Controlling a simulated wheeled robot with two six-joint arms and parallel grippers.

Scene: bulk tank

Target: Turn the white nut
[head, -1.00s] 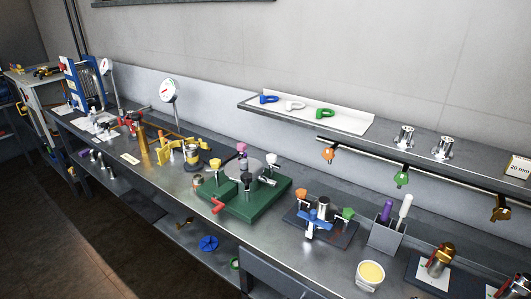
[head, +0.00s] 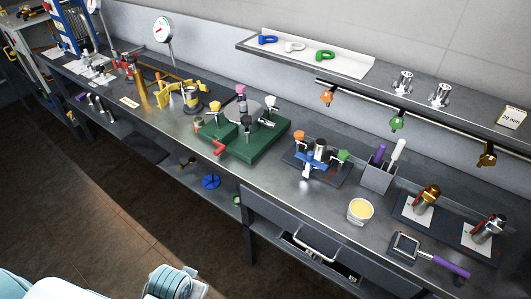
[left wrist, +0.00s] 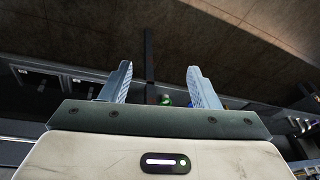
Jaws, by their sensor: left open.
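A green block (head: 262,148) stands on the metal bench and carries a round grey plate with several coloured nuts around it. The white nut (head: 271,102) appears to be the pale one at its back right corner; its details are small. A yellow nut (head: 214,107) and a pink nut (head: 240,90) are on the same fixture, and a red handle (head: 219,147) sticks out at its front. My left gripper (left wrist: 159,70) is open and empty in the left wrist view, away from the fixture, with dark floor and the lower shelf beyond it. My right gripper is not in view.
Right of the green block stands a small fixture (head: 318,160) with orange and green knobs, then a grey holder (head: 377,178) and a yellow-filled cup (head: 361,211). A wall shelf (head: 300,58) overhangs the bench's back. A drawer (head: 308,246) sits below the bench front.

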